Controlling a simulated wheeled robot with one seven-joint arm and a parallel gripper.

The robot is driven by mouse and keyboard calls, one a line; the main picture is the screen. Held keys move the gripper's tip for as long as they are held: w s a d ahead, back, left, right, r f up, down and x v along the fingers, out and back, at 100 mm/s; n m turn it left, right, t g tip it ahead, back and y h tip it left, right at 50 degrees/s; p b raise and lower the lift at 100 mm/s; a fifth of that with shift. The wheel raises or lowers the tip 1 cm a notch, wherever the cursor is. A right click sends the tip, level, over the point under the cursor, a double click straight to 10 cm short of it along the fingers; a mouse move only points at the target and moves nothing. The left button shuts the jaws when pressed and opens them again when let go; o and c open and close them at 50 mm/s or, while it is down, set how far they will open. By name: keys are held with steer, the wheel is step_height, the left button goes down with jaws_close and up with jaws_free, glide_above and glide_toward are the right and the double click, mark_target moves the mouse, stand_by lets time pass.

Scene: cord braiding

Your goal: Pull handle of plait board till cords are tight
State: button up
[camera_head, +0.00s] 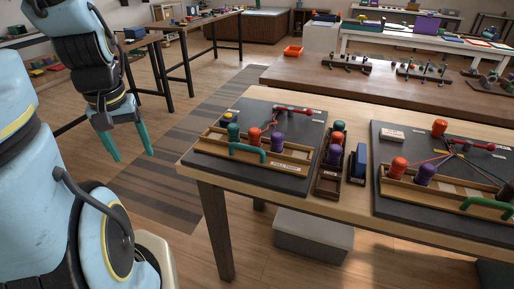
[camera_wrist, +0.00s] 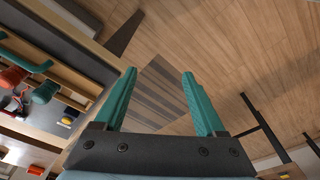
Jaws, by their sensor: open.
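Two black boards carry wooden racks, bobbins and cords on a wooden table: a left board (camera_head: 225,170) and a right board (camera_head: 385,210). The left board has a green arched handle (camera_head: 247,153) at its front, an orange bobbin (camera_head: 254,136), a purple bobbin (camera_head: 278,141) and a green bobbin (camera_head: 233,131). The right board has its own green handle (camera_head: 484,205) and thin cords fanned from a point near its middle. I cannot tell whether the cords are tight.
A bobbin holder (camera_head: 328,183) and a blue block (camera_head: 359,162) stand between the boards. A grey box (camera_head: 313,236) lies under the table. A striped mat (camera_head: 190,130) lies on open floor.

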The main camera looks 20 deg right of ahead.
steer(key=shift+c, duration=0.2)
stand_by(0.3)
steer(key=shift+d+r, duration=0.1)
steer(key=shift+d, duration=0.05)
steer(key=shift+c, duration=0.7)
steer(key=w+d+n, duration=0.1)
steer(key=d, duration=0.1)
steer(key=w+d+r+n+p, duration=0.1)
steer(key=d, duration=0.1)
steer(key=w+d+r+g+p, duration=0.1)
steer(key=d, duration=0.1)
steer(key=shift+d+r+n, duration=0.1)
steer(key=shift+d+n, duration=0.15)
steer(key=shift+n, duration=0.15)
steer(key=shift+c, duration=1.1)
steer(key=s+d+r+n+g+y+p, duration=0.15)
steer(key=d+n, duration=0.25)
steer(key=d, duration=0.7)
steer(key=d+r+n+g+p, duration=0.1)
steer(key=d+r+n+p, duration=0.2)
steer(key=d, duration=0.7)
steer(key=shift+n, duration=0.4)
steer(key=p+x, duration=0.1)
steer(key=x, duration=0.5)
steer(key=p+x, duration=0.1)
steer(key=x, duration=0.4)
steer(key=shift+w+f, duration=0.15)
steer(key=shift+f, duration=0.3)
steer(key=shift+c, duration=0.3)
jaws_close()
